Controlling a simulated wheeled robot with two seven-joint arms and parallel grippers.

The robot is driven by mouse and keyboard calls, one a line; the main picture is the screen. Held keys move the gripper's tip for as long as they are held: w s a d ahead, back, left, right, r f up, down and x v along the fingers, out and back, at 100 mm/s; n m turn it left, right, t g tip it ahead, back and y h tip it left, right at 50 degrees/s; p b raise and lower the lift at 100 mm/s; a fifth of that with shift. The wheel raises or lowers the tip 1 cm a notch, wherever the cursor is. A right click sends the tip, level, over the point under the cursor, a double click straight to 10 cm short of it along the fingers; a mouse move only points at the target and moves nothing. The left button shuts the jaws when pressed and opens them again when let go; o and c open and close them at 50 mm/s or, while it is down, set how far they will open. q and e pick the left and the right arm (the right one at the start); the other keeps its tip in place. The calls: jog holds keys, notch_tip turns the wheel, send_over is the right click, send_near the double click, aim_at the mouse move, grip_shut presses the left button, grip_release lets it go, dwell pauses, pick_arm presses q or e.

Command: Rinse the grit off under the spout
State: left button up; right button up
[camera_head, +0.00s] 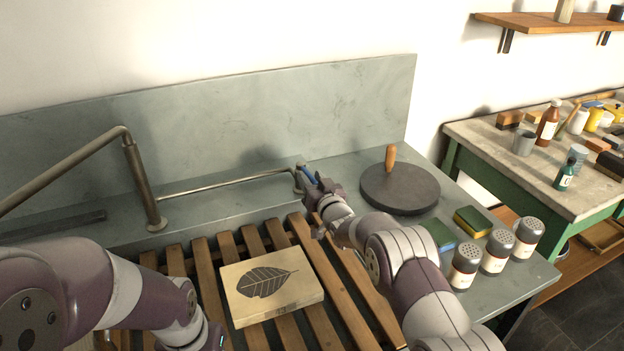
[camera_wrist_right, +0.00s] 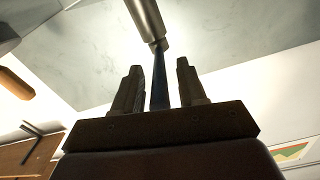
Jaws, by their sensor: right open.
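A pale stone block with a dark leaf picture (camera_head: 272,286) lies flat on wooden slats; grit is too small to make out. A metal spout pipe (camera_head: 75,165) rises from a post and runs out of the left edge, its mouth unseen. A thin pipe joins the post's foot to a valve (camera_head: 299,180) with a blue lever (camera_head: 309,175). My right gripper (camera_head: 318,190) is at the lever. In the right wrist view its open fingers (camera_wrist_right: 160,66) stand either side of the blue lever (camera_wrist_right: 159,85), with gaps visible. My left arm shows at lower left, its fingers out of frame.
A round dark disc with a wooden handle (camera_head: 400,188) stands right of my right gripper. Sponges (camera_head: 472,221) and shaker tins (camera_head: 495,251) sit on the grey ledge at right. A grey backsplash (camera_head: 220,120) rises behind. A cluttered green bench (camera_head: 488,159) stands farther right.

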jog(key=shift+w, duration=0.1)
grip_shut()
pick_arm(q)
jog(key=shift+a+f+b, duration=0.2)
jog(key=shift+f+b, duration=0.3)
jog(key=shift+a+f+b, duration=0.2)
jog(key=shift+f+b, duration=0.25)
jog(key=shift+b, duration=0.05)
pick_arm(e)
jog(key=a+m+h, duration=0.1)
jog(key=m+h, duration=0.1)
jog(key=a+m+t+h, duration=0.1)
jog(key=h, duration=0.2)
jog(key=a+m+h, duration=0.1)
jog(key=m+h, duration=0.1)
jog(key=h, duration=0.1)
jog(key=shift+s+a+r+m, duration=0.1)
jog(key=shift+s+a+m, duration=0.2)
jog(key=shift+a, duration=0.05)
grip_release()
jog(key=shift+a, duration=0.1)
